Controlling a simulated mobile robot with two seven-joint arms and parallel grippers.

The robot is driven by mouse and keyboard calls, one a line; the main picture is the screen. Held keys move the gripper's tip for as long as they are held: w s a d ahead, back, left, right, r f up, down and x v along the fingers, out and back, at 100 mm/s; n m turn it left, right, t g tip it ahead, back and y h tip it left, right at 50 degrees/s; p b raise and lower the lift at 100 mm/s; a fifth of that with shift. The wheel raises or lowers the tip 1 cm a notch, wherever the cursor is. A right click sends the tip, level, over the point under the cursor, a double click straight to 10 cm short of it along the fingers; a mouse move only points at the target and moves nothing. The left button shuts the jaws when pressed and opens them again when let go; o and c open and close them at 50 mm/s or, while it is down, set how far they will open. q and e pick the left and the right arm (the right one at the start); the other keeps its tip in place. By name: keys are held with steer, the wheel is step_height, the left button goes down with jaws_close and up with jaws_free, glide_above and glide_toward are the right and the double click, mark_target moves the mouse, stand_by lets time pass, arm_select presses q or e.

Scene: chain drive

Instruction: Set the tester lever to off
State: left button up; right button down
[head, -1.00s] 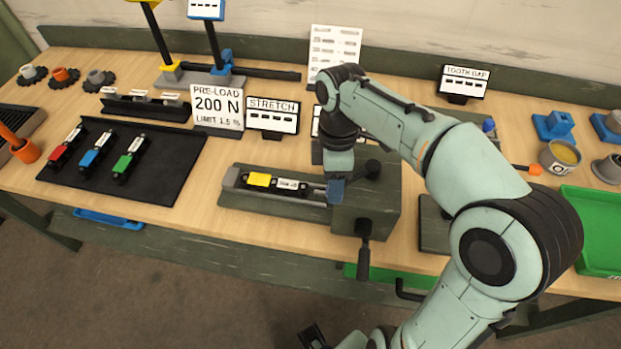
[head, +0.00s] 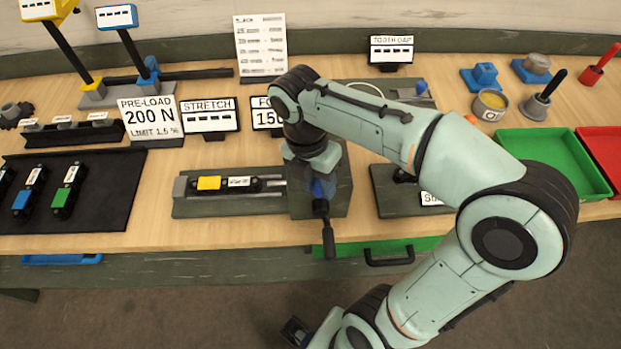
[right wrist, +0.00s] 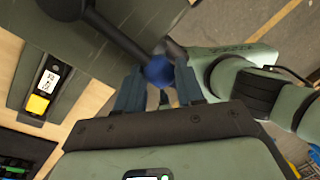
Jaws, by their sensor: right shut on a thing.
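The chain tester (head: 299,206) is a dark green-grey block with a bed to its left, on the front of the bench. Its lever (right wrist: 118,36) is a dark rod ending in a blue knob (right wrist: 159,71), seen in the right wrist view. My right gripper (right wrist: 160,88) is shut on that knob, with one finger on each side. In the head view my right gripper (head: 318,178) reaches down at the tester's front and partly hides the lever. A black crank handle (head: 328,240) hangs at the tester's front. No on or off marking is readable.
A chain piece with a yellow link (head: 208,183) lies in the tester's bed. The STRETCH sign (head: 210,116) and PRE-LOAD sign (head: 151,118) stand behind. A black mat (head: 100,210) with chain pieces lies left. A green tray (head: 552,150) and red tray (head: 603,150) are right.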

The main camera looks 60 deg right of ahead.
steer(key=shift+s+d, duration=0.15)
steer(key=shift+s, duration=0.05)
stand_by(0.4)
steer(key=c, duration=0.7)
jaws_free()
arm_select(q)
steer(key=r+p, duration=0.1)
steer(key=w+r+p, duration=0.1)
steer(key=r+p, duration=0.1)
steer(key=shift+w+r, duration=0.3)
steer(key=shift+w, duration=0.05)
arm_select(e)
steer(key=r, duration=0.4)
steer(key=w+r, duration=0.1)
steer(key=r, duration=0.3)
steer(key=w+r, duration=0.1)
steer(key=r, duration=0.4)
steer(key=shift+w, duration=0.25)
